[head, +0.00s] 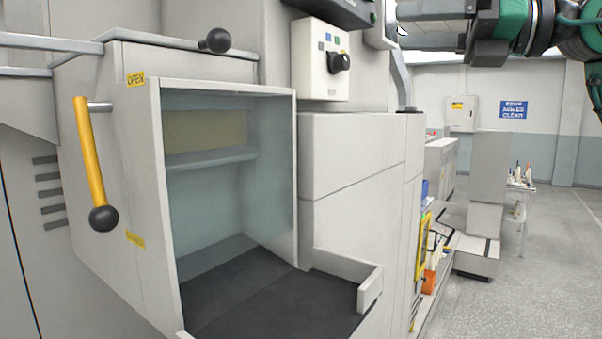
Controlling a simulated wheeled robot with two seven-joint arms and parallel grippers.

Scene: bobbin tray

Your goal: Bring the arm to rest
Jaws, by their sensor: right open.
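My right arm comes in at the top right edge, with dark and green joints. My right gripper (402,29) is at its left end, high beside the machine's upper front. It looks open and I see nothing between its fingers. It is well away from the machine's open chamber (230,215). Part of the arm is cut off by the top and right frame edges. My left gripper is not in view.
A yellow lever (85,150) with a black knob hangs on the machine's left side. A grey cabinet (488,170) and a small cart (521,188) stand behind at right. Floor (560,260) at right is clear.

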